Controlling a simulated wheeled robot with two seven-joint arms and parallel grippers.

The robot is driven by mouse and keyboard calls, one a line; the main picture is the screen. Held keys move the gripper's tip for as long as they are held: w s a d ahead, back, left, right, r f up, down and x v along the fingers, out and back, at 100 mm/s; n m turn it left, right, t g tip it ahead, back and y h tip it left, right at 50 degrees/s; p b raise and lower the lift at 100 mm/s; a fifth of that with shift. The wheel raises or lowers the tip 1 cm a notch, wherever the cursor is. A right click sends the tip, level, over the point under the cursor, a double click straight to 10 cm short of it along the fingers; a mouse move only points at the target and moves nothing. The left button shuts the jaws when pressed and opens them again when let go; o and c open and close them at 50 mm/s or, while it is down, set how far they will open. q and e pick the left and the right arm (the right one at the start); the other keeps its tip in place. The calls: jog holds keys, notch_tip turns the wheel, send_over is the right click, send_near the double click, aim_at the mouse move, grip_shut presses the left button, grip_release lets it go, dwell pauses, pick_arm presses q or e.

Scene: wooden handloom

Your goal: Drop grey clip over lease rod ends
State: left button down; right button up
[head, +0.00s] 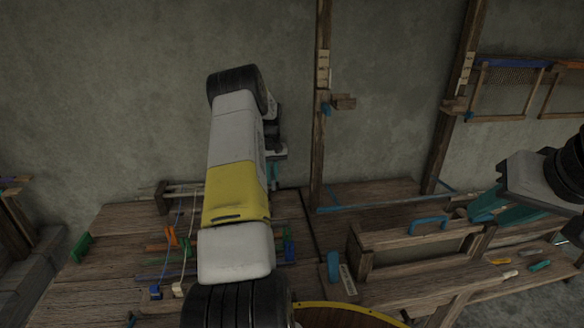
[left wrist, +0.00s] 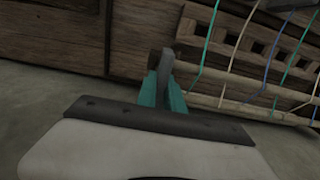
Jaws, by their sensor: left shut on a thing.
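A grey clip (left wrist: 164,60) is between the teal fingertips of my left gripper (left wrist: 161,92) in the left wrist view, and the fingers are shut on it. It is beside the left ends of two pale lease rods (left wrist: 243,106), crossed by coloured threads. I cannot tell whether the clip touches or surrounds the rod ends. In the head view my left gripper (head: 276,172) shows only as a teal sliver behind my white and yellow arm, and the clip there is hidden. My right gripper (head: 527,218) has its teal fingers apart at the right, with nothing visible between them.
Wooden loom beams and a slotted wooden bar (left wrist: 245,42) stand behind the rods. A wooden box frame (head: 415,242) with a blue handle (head: 428,224) stands right of centre. A green block (head: 81,247) and small coloured tools lie on the left table. Upright posts (head: 322,130) rise behind.

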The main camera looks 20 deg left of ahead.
pick_arm(q)
jog(key=shift+f, duration=0.25)
jog(key=c, duration=1.4)
grip_release()
jog(key=shift+r, duration=3.9)
